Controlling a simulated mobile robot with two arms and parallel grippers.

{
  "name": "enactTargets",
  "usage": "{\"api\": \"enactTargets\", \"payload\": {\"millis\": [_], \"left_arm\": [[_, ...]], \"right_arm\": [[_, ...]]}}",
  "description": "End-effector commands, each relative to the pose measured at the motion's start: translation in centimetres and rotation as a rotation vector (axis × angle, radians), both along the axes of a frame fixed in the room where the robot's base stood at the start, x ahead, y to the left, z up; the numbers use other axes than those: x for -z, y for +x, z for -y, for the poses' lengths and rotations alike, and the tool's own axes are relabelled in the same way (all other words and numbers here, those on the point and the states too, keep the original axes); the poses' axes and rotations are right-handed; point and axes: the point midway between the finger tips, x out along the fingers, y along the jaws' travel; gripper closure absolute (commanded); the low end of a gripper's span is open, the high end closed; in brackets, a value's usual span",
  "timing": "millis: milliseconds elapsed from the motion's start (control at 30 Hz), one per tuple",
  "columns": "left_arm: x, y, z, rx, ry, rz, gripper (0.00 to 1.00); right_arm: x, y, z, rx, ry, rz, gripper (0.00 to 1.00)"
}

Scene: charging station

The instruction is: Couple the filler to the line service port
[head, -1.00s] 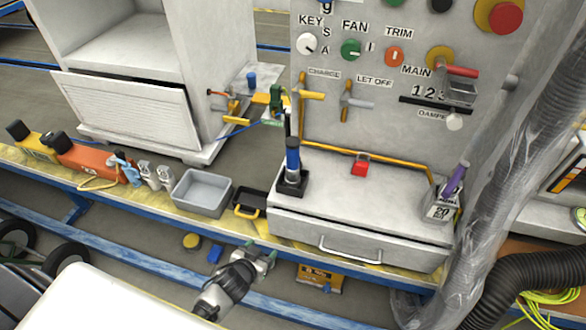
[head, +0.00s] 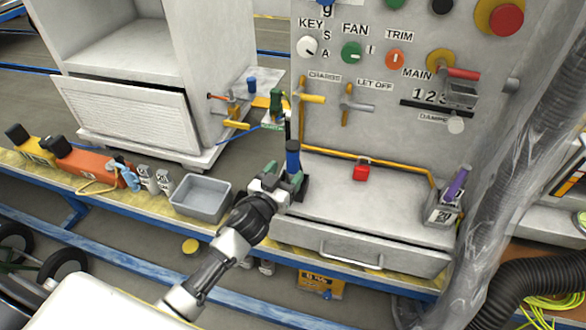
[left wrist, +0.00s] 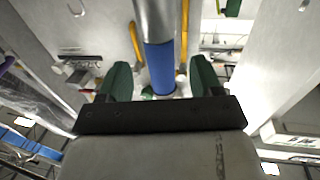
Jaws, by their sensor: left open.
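A slim upright tool with a blue grip, which looks like the filler (head: 293,157), stands in a dark holder (head: 303,187) on the grey drawer cabinet. My left gripper (head: 283,176) is open at its near left side. In the left wrist view the blue grip (left wrist: 160,68) and its silver shaft lie between the two green fingers (left wrist: 161,78), with gaps on both sides. Brass pipe fittings with a yellow handle (head: 237,113) and a green part (head: 276,102) are beyond, left of the panel. I cannot tell which fitting is the service port.
A grey tray (head: 201,198) stands on the bench to the left. A red padlock (head: 361,169) and a container with a purple handle (head: 445,204) are on the cabinet. The control panel (head: 400,70) rises behind. A clear-wrapped hose (head: 515,170) hangs at the right.

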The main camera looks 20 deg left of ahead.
Motion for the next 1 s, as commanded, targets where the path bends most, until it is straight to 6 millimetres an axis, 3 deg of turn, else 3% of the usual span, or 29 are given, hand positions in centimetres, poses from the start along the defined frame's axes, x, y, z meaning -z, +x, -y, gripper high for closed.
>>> {"api": "enactTargets", "payload": {"millis": [300,567,1000], "left_arm": [[0.2,4.2,0.6,0.0,0.0,0.0,0.35],[0.3,4.5,0.6,0.0,0.0,-0.001,0.35],[0.2,4.5,0.6,0.001,0.0,0.002,0.97]], "right_arm": [[0.0,0.0,0.0,0.0,0.0,0.0,0.57],[0.0,0.0,0.0,0.0,0.0,0.0,0.57],[0.0,0.0,0.0,0.0,0.0,0.0,0.57]]}}
